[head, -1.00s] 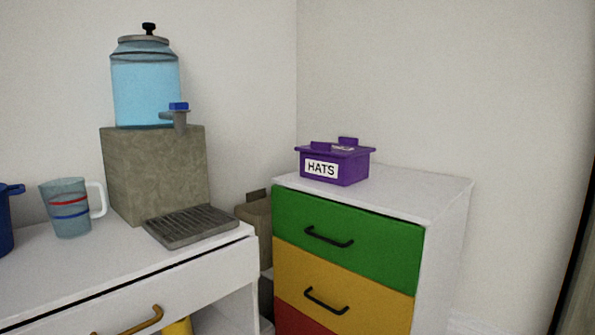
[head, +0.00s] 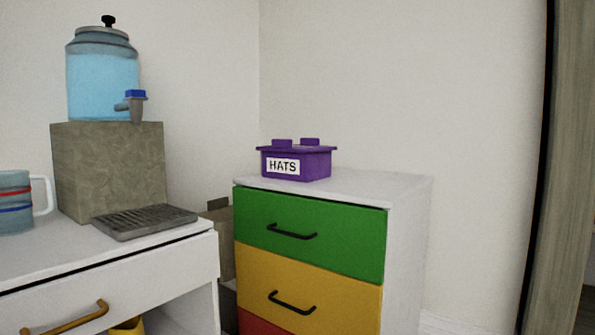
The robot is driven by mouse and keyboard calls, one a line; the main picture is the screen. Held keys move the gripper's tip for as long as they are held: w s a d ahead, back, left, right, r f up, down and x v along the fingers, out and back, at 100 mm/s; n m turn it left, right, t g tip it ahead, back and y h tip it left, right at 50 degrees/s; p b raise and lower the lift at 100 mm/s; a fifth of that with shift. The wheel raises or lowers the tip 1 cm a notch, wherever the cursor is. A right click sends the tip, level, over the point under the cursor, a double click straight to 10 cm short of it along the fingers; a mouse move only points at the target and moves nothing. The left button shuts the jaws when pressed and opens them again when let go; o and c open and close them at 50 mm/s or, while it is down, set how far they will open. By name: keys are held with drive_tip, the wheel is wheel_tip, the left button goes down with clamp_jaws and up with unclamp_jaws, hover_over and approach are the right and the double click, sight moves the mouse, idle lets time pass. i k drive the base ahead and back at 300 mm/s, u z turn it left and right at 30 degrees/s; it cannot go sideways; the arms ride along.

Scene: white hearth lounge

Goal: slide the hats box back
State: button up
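The purple hats box (head: 318,167), with a white "HATS" label on its front, sits on the white top of the drawer cabinet (head: 385,184). It stands at the left part of the top, close to the front edge above the green drawer (head: 345,237). Bare top shows to its right. Two purple raised pieces stand up at its upper side. My gripper is not in this view.
A white counter (head: 150,262) on the left carries a water dispenser (head: 100,85) on a stone block (head: 110,170), a drip tray (head: 145,221) and a measuring jug (head: 14,205). Drawer handles stick out at the front. A wooden panel (head: 560,160) stands at the right.

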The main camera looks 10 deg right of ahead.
sight(296, 166)
drive_tip(key=z, duration=0.55)
drive_tip(key=k, duration=0.65)
drive_tip(key=z, duration=0.4)
drive_tip(key=i, duration=0.75)
drive_tip(key=u, duration=1)
drive_tip(key=i, duration=0.7)
drive_tip(key=u, duration=0.8)
